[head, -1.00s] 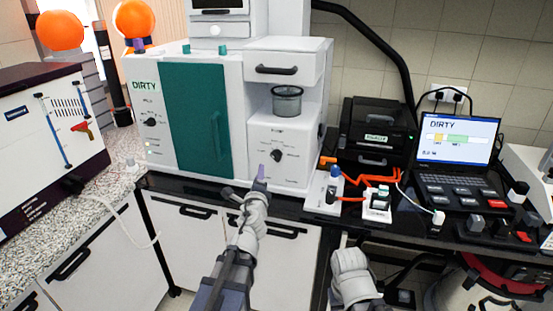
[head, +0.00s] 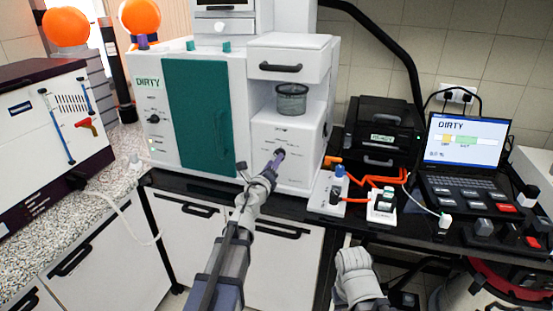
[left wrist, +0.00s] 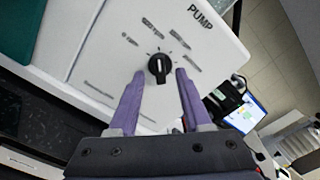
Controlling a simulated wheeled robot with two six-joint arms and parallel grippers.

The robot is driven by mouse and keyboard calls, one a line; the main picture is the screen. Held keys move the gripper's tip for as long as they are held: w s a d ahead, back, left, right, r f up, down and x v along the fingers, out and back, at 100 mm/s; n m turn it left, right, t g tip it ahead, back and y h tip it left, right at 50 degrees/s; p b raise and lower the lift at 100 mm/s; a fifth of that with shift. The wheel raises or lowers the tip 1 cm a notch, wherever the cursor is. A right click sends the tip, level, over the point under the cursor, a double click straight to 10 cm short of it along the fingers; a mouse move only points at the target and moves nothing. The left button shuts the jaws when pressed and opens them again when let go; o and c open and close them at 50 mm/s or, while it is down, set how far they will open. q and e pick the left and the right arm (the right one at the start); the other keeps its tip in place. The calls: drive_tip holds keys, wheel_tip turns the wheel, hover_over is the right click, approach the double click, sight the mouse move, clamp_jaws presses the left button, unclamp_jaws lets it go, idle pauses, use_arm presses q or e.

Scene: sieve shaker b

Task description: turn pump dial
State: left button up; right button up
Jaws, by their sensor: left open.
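The pump dial (left wrist: 159,67) is a black round knob with a pale pointer mark on the white pump panel (left wrist: 205,90), under the word PUMP in the left wrist view. My left gripper (left wrist: 158,78) is open. Its two purple fingers stand one on each side of the dial; I cannot tell whether they touch it. In the head view the left gripper (head: 276,158) reaches the front of the white machine (head: 305,160) and mostly hides the dial. My right arm shows at the bottom of the head view, but its gripper jaws cannot be made out.
A clear cup (head: 291,99) sits above the pump panel. A teal door (head: 198,120) is to the left. A power strip (head: 327,194) with orange cables, a black box (head: 381,131) and a laptop (head: 466,140) reading DIRTY stand to the right.

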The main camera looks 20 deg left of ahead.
use_arm(q)
drive_tip(key=w, duration=0.3)
clamp_jaws()
idle(0.4)
